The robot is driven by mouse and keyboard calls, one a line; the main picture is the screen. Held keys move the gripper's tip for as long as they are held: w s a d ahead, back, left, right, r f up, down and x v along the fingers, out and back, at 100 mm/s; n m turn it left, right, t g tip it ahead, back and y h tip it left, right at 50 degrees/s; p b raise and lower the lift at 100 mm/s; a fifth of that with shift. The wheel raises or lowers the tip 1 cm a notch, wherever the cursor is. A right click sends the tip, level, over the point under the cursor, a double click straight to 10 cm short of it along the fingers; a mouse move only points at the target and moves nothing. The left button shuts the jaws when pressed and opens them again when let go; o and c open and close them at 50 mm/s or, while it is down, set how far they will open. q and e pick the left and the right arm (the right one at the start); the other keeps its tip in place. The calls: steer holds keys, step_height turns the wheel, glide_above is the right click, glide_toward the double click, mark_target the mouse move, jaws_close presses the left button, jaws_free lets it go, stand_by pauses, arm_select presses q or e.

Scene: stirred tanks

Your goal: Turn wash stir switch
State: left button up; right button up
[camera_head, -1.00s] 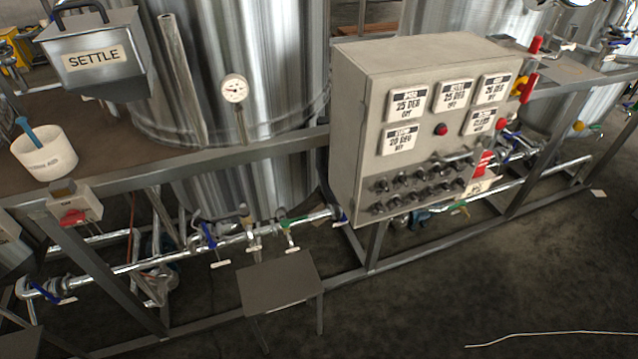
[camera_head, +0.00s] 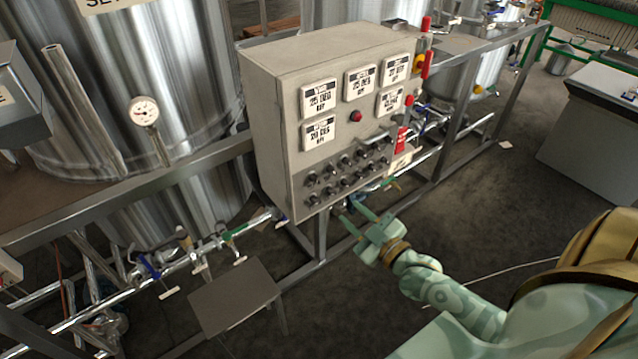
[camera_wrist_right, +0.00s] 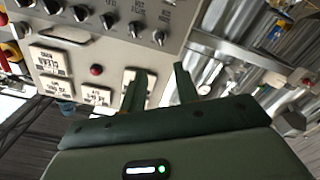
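A grey control box (camera_head: 268,130) stands on the frame in the middle of the head view. Two rows of black rotary switches (camera_head: 344,168) run along its lower front. Their labels are too small to read, so I cannot tell which is the wash stir switch. In the right wrist view several switches (camera_wrist_right: 108,20) show upside down along the top. My right gripper (camera_head: 352,213) is below and in front of the switch rows, pointing at the box. In the wrist view its two fingers (camera_wrist_right: 160,70) are apart with nothing between them. My left gripper is out of view.
White temperature displays (camera_head: 319,97) and a red button (camera_head: 356,117) sit above the switches. A red tag (camera_head: 402,139) hangs at the panel's right. A small stool (camera_head: 234,294) stands at lower left. The floor (camera_head: 480,195) to the right is open.

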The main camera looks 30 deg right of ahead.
mark_target(317, 181)
steer(key=w, duration=0.4)
steer(key=w+b, duration=0.1)
steer(key=w, duration=0.4)
steer(key=w+a+b, duration=0.1)
steer(key=w, duration=0.3)
steer(key=shift+w+f, duration=0.1)
steer(key=shift+w, duration=0.2)
jaws_close()
